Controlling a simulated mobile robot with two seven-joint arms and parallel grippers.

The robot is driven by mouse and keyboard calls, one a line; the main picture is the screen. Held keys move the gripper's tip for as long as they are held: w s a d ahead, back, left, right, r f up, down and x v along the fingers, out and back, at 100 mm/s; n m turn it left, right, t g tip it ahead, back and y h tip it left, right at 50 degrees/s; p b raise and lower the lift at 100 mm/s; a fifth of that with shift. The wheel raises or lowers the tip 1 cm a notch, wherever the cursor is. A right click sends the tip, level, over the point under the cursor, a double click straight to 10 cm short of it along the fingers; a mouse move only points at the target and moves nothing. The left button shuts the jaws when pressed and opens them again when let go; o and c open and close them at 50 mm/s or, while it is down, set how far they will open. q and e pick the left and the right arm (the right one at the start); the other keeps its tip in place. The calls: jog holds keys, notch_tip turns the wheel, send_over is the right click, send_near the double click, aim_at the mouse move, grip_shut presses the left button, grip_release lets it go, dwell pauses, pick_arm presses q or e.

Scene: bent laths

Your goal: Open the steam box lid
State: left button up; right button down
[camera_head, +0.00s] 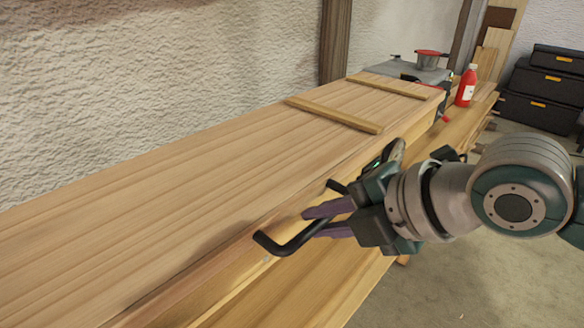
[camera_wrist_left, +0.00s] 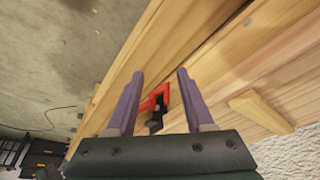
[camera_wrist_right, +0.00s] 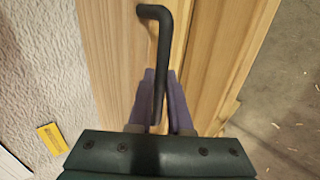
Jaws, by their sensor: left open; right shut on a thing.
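The steam box is a long pale wooden box whose flat lid (camera_head: 170,215) runs from lower left to the back in the head view. The lid looks down on the box; I cannot tell whether it is slightly raised. A black bent bar handle (camera_head: 272,244) sticks out at the lid's front edge. My right gripper (camera_head: 316,222) is shut on this handle, which also runs between its fingers in the right wrist view (camera_wrist_right: 160,40). My left gripper (camera_wrist_left: 158,74) is open and empty, outside the head view. A red and black fitting (camera_wrist_left: 162,94) shows between its fingers, beside the wood.
Two wooden battens (camera_head: 335,115) cross the far part of the lid. Black cases (camera_head: 545,90) are stacked at the back right. A rough white wall (camera_head: 130,80) runs behind the box.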

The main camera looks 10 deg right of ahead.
jog(key=r, duration=0.7)
jog(key=shift+w+a+r, duration=0.25)
jog(key=shift+w+a, duration=0.05)
jog(key=shift+w, duration=0.1)
jog(key=w+a+r, duration=0.4)
jog(key=w+r, duration=0.1)
jog(key=r, duration=0.4)
jog(key=w+a+r, duration=0.3)
jog(key=w+r, duration=0.2)
jog(key=r, duration=0.4)
jog(key=shift+a+r, duration=0.4)
